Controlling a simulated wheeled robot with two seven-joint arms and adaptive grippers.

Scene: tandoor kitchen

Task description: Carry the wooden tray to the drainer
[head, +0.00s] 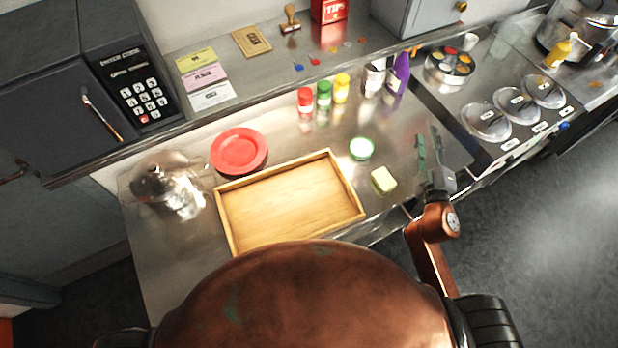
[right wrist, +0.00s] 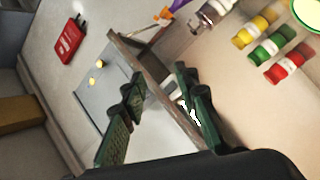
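The wooden tray (head: 292,203) lies empty and flat on the steel counter in the head view, its near edge partly hidden by my own body. My right gripper (head: 430,160) is raised at the right of the tray, apart from it, near the counter's right part. In the right wrist view its two green-black fingers (right wrist: 160,105) stand apart with nothing clearly held between them. My left gripper is not in view. I cannot make out a drainer in either view.
A red plate (head: 239,150) lies behind the tray, and a glass vessel (head: 170,187) stands at its left. A green-rimmed bowl (head: 361,148) and a pale sponge (head: 384,180) lie between tray and right gripper. Several bottles, including a red one (head: 305,99), line the back.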

